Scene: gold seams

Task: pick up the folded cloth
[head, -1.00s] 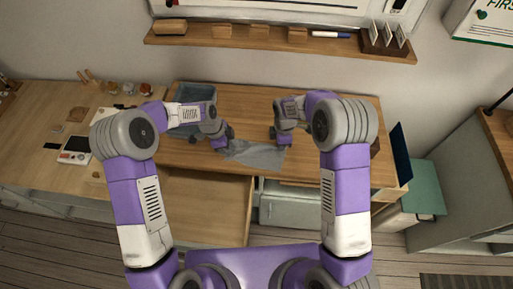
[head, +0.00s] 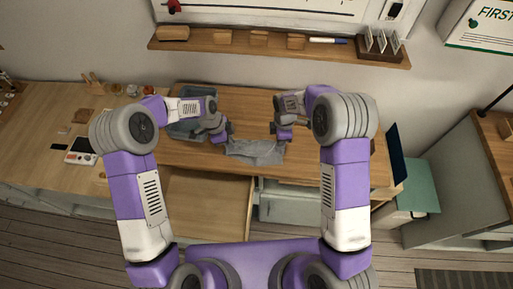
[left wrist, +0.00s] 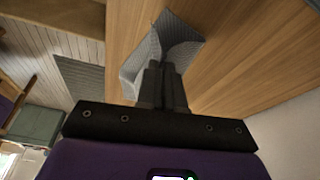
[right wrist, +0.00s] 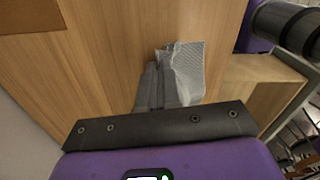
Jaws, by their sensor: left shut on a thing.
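The grey cloth (head: 256,152) is at the front edge of the wooden desk, rumpled and raised in folds. My left gripper (head: 222,134) is shut on the cloth at its left side. In the left wrist view the cloth (left wrist: 178,38) bends up around the fingertips (left wrist: 158,68). My right gripper (head: 282,134) is at the cloth's right end. In the right wrist view its fingertips (right wrist: 165,65) are close together against the cloth (right wrist: 190,68), and I cannot tell whether they grip it.
A grey-blue bin (head: 184,128) stands on the desk (head: 245,102) behind my left arm. An open drawer (head: 208,205) juts out below the desk's front edge. A wall shelf (head: 280,48) runs above. The desk between my grippers and the wall is clear.

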